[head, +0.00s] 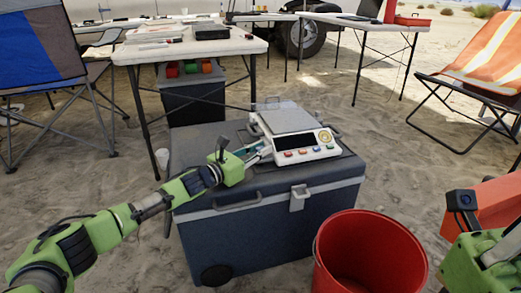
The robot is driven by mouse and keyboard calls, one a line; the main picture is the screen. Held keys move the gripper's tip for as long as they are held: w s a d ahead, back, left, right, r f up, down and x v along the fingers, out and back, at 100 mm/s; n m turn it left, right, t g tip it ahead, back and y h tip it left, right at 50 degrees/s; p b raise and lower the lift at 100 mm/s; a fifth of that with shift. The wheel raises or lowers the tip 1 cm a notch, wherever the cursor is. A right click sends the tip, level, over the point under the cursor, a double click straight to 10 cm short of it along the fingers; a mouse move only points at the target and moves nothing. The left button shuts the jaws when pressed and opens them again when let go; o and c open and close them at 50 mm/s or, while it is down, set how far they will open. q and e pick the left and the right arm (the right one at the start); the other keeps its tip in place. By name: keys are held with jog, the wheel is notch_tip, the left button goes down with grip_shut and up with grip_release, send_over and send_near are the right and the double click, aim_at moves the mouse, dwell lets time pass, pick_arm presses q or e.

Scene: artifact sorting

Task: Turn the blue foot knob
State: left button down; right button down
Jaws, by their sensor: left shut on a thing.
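A white digital scale (296,134) with a grey weighing plate, a dark display and coloured buttons sits on the lid of a dark blue cooler (265,215). My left gripper (262,152) reaches in from the left, low at the scale's left front corner. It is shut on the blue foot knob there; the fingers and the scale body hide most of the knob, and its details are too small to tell. My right gripper (485,258) is partly in view at the lower right edge; its fingertips cannot be made out.
A red bucket (368,255) stands on the sand in front of the cooler's right side. A folding table (190,50) with papers and a dark case stands behind. A blue camp chair (40,50) is at left, an orange striped chair (485,60) at right.

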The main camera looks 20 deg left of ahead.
pick_arm(q)
jog(key=shift+d+f+n+y, duration=0.1)
jog(key=shift+n+y, duration=0.2)
jog(key=shift+n+t+y, duration=0.9)
jog(key=shift+n+y, duration=0.6)
jog(key=shift+y, duration=0.7)
jog(key=n+y, duration=0.3)
jog(key=y, duration=0.2)
jog(key=shift+d, duration=0.1)
jog(key=n+g+y, duration=0.1)
jog(key=n+y, duration=0.1)
jog(key=y, duration=0.1)
jog(key=n+g+y, duration=0.1)
jog(key=n+y, duration=0.2)
jog(key=y, duration=0.1)
jog(key=shift+y, duration=0.3)
jog(key=shift+a+n+g+y, duration=0.2)
jog(key=shift+n+g+y, duration=0.1)
jog(key=c, duration=1.8)
grip_release()
jog(key=v, duration=1.2)
jog(key=shift+s, duration=0.1)
